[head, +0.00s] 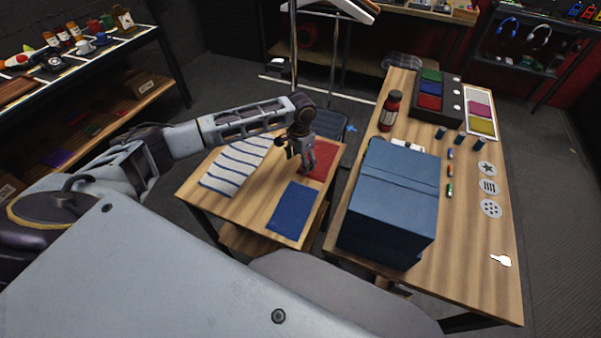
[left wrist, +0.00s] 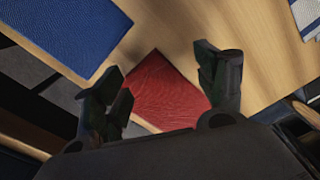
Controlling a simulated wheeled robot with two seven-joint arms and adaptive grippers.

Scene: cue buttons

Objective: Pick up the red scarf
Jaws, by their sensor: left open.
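The red scarf (head: 321,160) lies flat near the far right edge of the small wooden table (head: 240,213). In the left wrist view the red scarf (left wrist: 166,92) shows between and beyond my gripper's fingers, and its near part is hidden. My left gripper (head: 299,160) is over the scarf's left side in the head view, pointing down. It is open, with a wide gap between the fingers in the left wrist view (left wrist: 160,92). I cannot tell whether the fingertips touch the cloth. My right gripper is not in view.
A blue cloth (head: 292,210) and a striped cloth (head: 236,165) lie on the same table. To the right, a long table (head: 470,255) holds a large blue box (head: 392,195), a dark red bottle (head: 389,112) and round cue discs. A metal rack (head: 335,60) stands behind.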

